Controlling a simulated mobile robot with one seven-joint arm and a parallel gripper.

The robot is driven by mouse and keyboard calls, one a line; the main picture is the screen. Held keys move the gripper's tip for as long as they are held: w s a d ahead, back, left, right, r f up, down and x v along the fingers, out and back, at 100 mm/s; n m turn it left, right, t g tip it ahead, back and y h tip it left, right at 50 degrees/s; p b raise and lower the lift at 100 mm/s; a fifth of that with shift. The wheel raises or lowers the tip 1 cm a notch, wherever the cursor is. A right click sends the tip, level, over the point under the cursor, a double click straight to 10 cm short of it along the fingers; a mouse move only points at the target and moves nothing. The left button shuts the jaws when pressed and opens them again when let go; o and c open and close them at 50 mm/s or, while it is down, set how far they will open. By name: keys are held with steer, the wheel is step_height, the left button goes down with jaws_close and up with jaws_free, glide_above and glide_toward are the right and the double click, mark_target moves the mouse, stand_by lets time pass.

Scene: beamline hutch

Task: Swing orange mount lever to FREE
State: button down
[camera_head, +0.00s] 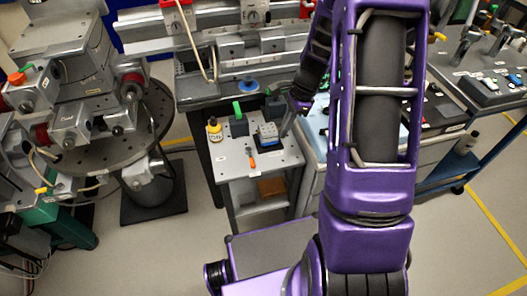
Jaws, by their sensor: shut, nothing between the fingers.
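A small orange lever-like piece (252,162) shows on the front part of a small grey table, just in front of a blue and grey block (268,134). It is too small to read any FREE marking or to tell its exact angle. I cannot tell whether the fingertips touch the block. My purple arm covers the area to the right.
A yellow bottle (214,129) and a green-topped dark block (238,122) stand left of the block. The grey tabletop (285,157) has bare room at the front right. A rail bench (222,88) lies behind. A round perforated platform (95,140) stands left.

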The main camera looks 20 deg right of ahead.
mark_target(251, 158)
steer(key=b+x, duration=0.1)
steer(key=x, duration=0.9)
steer(key=shift+a+f, duration=0.1)
steer(key=shift+f, duration=0.15)
steer(key=a, duration=0.2)
steer(key=shift+a, duration=0.3)
steer(key=shift+a+f, duration=0.1)
steer(key=shift+a, duration=0.5)
